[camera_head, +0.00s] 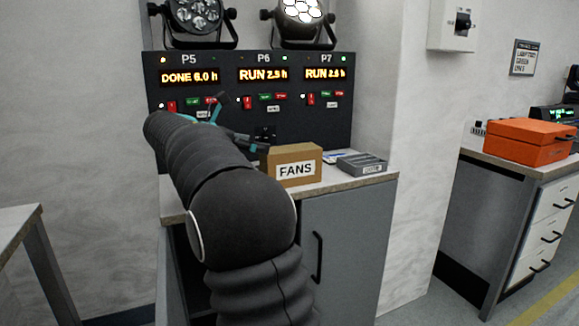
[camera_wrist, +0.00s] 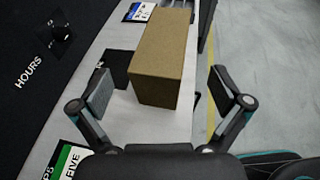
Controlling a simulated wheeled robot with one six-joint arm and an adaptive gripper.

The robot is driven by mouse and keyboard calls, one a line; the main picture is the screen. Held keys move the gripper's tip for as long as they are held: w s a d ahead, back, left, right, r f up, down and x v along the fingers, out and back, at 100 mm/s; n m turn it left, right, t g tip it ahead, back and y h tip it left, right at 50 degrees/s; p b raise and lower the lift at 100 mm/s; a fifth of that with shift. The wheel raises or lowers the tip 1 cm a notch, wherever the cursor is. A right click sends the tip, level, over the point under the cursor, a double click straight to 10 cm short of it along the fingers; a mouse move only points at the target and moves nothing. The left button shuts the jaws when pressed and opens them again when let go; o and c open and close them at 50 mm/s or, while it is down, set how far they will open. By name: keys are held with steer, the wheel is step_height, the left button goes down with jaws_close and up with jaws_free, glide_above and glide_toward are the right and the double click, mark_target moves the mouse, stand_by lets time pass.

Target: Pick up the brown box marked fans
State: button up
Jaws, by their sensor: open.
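The brown box marked FANS (camera_head: 292,166) stands upright on the counter below the panel in the head view, its label facing me. In the wrist view the box (camera_wrist: 162,62) lies ahead of my gripper (camera_wrist: 160,97), roughly centred between the two fingers. The fingers are spread wide and the gripper is empty, with a gap visible on both sides of the box. In the head view my gripper (camera_head: 240,128) is partly hidden behind my arm, left of the box and near the panel.
The counter (camera_head: 378,179) also holds a grey case (camera_head: 362,164) right of the box. Behind stands a black panel (camera_head: 330,118) with P5, P6 and P7 displays and lamps above. An orange case (camera_head: 520,141) sits on another bench at right. Cards lie on the counter near my gripper.

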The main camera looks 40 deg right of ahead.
mark_target(286, 148)
steer(key=x, duration=0.3)
steer(key=shift+d+f, duration=0.1)
steer(key=shift+d, duration=0.15)
steer(key=shift+s+b+x, duration=0.15)
steer(key=shift+x, duration=1.25)
steer(key=shift+s+b+x, duration=0.15)
steer(key=shift+x, duration=1.3)
steer(key=c, duration=1.8)
